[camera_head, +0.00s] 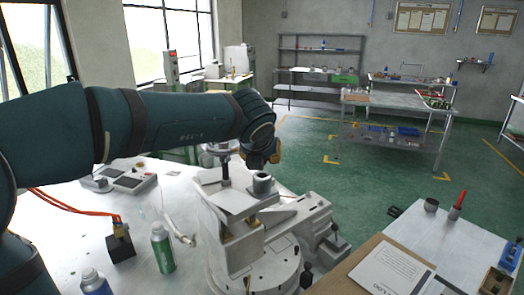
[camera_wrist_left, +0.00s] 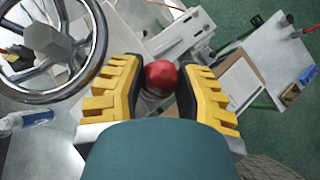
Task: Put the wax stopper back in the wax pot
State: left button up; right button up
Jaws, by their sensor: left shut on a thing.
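My left arm reaches in from the left in the head view, and its wrist hides most of the left gripper; a bit of yellow finger (camera_head: 276,155) shows. In the left wrist view the yellow fingers of my left gripper (camera_wrist_left: 160,85) are shut on a round red knob, which looks like the wax stopper (camera_wrist_left: 160,77). What is below the knob is hidden. In the head view a small grey cylinder with a dark opening, possibly the wax pot (camera_head: 262,184), stands on the machine just below the gripper. My right gripper is not in view.
The machine (camera_head: 225,203) stands on the white table. A grey handwheel (camera_wrist_left: 48,45) is close left of the gripper in the wrist view. A green bottle (camera_head: 162,250) stands at the front left. A side table (camera_head: 440,240) holds a cup and a red-handled tool.

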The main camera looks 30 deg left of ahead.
pick_arm(q)
jog(key=shift+f+b, duration=0.45)
jog(key=shift+f, duration=0.6)
jog(key=shift+p, duration=1)
dwell(1.0)
jog(key=shift+f+b, duration=0.6)
jog(key=shift+f, duration=0.3)
jog(key=o, duration=1)
jog(key=v, duration=1.2)
